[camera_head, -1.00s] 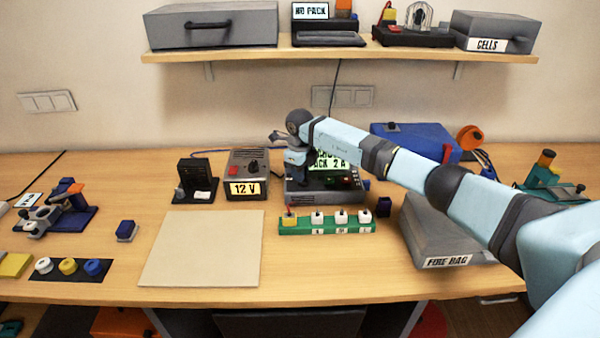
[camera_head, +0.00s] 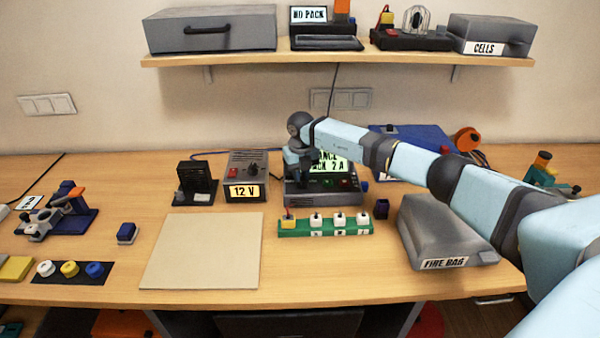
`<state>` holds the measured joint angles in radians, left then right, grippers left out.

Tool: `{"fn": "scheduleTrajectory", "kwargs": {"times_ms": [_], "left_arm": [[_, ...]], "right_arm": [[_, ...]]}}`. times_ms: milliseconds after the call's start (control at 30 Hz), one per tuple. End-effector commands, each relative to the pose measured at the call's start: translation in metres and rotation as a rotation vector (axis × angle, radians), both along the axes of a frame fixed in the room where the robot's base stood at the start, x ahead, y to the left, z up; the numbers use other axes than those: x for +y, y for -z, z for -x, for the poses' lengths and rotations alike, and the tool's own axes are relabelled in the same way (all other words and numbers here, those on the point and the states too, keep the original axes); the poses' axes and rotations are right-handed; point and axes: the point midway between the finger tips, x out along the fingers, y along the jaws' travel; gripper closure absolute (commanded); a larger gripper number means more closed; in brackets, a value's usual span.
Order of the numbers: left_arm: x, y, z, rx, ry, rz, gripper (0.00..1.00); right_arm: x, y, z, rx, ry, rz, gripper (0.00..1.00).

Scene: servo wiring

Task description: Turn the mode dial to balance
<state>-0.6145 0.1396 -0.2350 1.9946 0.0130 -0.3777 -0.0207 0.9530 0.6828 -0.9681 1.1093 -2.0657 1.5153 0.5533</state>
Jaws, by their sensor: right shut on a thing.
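The charger (camera_head: 325,197) is a dark grey box with a lit green screen (camera_head: 329,163) at the back of the table. My arm partly covers the screen; the visible letters read "NCE" above "CK 2 A". Small green and red lights and a blue knob (camera_head: 363,186) show to the right on it. My right gripper (camera_head: 293,172) is down at the charger's left front, shut on the mode dial, which the gripper hides. The fingertips are hard to make out. My left gripper is not in view.
The 12 V supply (camera_head: 247,178) stands close to the left of my right gripper. A green strip (camera_head: 301,228) with several small blocks lies in front of the charger. The grey fire bag (camera_head: 440,238) sits under my right arm. A beige mat (camera_head: 200,255) is clear.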

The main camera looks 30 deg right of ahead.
Motion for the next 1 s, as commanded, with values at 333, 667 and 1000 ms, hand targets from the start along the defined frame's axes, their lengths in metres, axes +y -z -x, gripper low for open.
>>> {"fn": "scheduleTrajectory", "kwargs": {"times_ms": [333, 667, 1000], "left_arm": [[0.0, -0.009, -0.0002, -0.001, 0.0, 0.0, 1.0], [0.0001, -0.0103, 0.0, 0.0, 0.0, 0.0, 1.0], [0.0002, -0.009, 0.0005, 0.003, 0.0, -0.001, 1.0]], "right_arm": [[-0.0028, -0.0017, 0.0005, -0.001, 0.214, -0.001, 1.0], [-0.0036, -0.0011, 0.0009, -0.001, 0.289, 0.0, 1.0], [-0.0036, -0.001, 0.0008, -0.001, 0.294, -0.001, 1.0]]}}
